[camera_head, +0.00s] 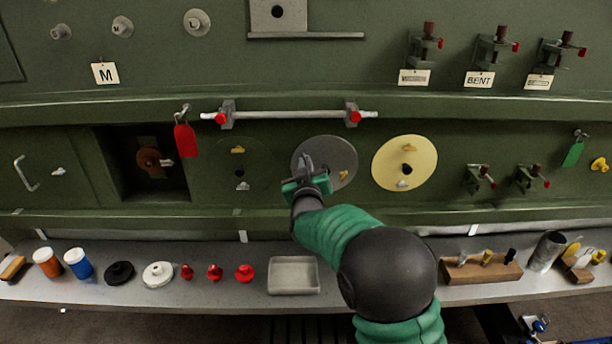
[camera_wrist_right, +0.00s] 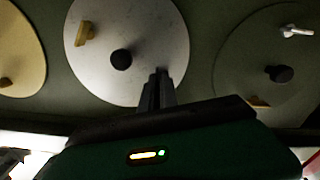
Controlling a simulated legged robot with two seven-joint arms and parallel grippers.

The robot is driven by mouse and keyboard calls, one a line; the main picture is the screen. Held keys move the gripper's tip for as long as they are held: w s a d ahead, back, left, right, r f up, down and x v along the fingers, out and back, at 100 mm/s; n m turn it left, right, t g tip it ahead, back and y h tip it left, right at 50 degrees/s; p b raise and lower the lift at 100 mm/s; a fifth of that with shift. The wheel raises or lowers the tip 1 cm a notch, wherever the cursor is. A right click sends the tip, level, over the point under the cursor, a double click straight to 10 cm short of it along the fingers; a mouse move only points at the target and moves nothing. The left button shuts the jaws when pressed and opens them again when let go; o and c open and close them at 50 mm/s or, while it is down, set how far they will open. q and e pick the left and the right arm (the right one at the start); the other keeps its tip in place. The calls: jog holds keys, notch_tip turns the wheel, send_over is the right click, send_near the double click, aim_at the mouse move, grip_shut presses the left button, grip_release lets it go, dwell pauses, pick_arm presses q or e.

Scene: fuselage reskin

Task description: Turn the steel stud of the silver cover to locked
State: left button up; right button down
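The silver cover (camera_head: 331,150) is a round grey disc on the green fuselage wall, and it fills the top middle of the right wrist view (camera_wrist_right: 140,30). A brass stud (camera_head: 343,175) shows at its lower right in the head view. The same brass stud (camera_wrist_right: 85,35) is at the upper left in the wrist view. My right gripper (camera_head: 307,162) is at the left part of the cover. Its two fingers (camera_wrist_right: 159,82) are close together with tips at the disc's edge area. The steel stud is not visible; the fingers cover the spot opposite the brass stud. My left gripper is not in view.
A yellow cover (camera_head: 415,150) is on the right and a green cover (camera_head: 240,165) on the left. A bar (camera_head: 290,114) with red-ended clamps runs above the silver cover. Below, a bench holds a grey tray (camera_head: 293,275), red knobs (camera_head: 215,272) and a wooden block (camera_head: 480,268).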

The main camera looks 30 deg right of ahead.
jog(key=shift+m+b, duration=4.3)
jog(key=shift+m, duration=0.6)
jog(key=shift+a, duration=0.1)
jog(key=c, duration=1.6)
grip_release()
jog(key=shift+w, duration=0.15)
jog(key=shift+a, duration=0.1)
